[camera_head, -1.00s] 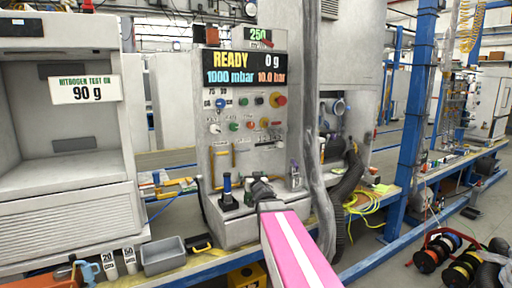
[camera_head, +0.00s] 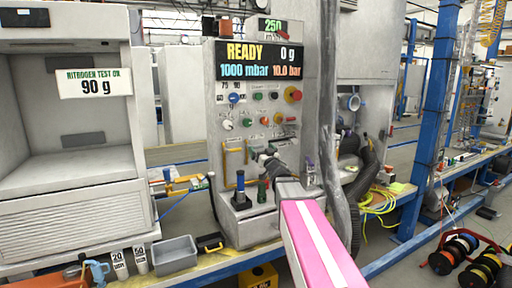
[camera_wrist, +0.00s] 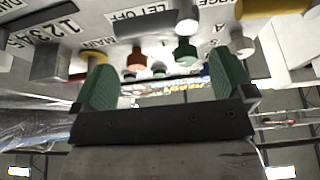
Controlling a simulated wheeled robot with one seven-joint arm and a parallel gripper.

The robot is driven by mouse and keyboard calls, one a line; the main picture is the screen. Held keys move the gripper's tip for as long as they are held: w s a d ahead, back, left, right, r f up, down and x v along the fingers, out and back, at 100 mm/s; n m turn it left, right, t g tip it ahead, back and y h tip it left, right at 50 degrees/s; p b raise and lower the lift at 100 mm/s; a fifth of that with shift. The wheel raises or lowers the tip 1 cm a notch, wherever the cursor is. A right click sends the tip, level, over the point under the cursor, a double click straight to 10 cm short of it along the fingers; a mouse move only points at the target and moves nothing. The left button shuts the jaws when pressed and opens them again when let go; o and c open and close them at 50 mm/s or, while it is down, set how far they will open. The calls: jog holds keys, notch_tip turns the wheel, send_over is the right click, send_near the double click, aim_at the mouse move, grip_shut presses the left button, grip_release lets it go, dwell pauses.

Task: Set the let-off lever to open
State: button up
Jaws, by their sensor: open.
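The charging station's control panel (camera_head: 219,160) stands in front of me in the head view. My gripper (camera_head: 266,159) is in front of its lower part, small and dark there. In the wrist view my gripper (camera_wrist: 162,76) has its two green fingers spread apart with nothing held between them. The LET OFF label (camera_wrist: 142,17) is just ahead of the fingers, with a pale rounded part (camera_wrist: 187,22) beside it. I cannot tell whether that part is the let-off lever, or its setting. An orange knob (camera_wrist: 137,60) and a green knob (camera_wrist: 185,51) show between the fingers.
A yellow knob (camera_wrist: 93,57) and a metal block (camera_wrist: 49,63) are left of the fingers in the wrist view. A blue-topped fitting (camera_head: 240,187) and a grey bin (camera_head: 175,254) stand on the bench.

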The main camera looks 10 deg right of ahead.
aim_at(256, 146)
jog(key=w, duration=0.2)
jog(key=w+a, duration=0.1)
jog(key=w, duration=0.1)
jog(key=shift+w+a, duration=0.2)
jog(key=shift+w, duration=0.2)
jog(key=shift+w+a+r, duration=0.25)
jog(key=shift+w, duration=0.15)
jog(key=c, duration=1)
jog(key=shift+c, duration=0.2)
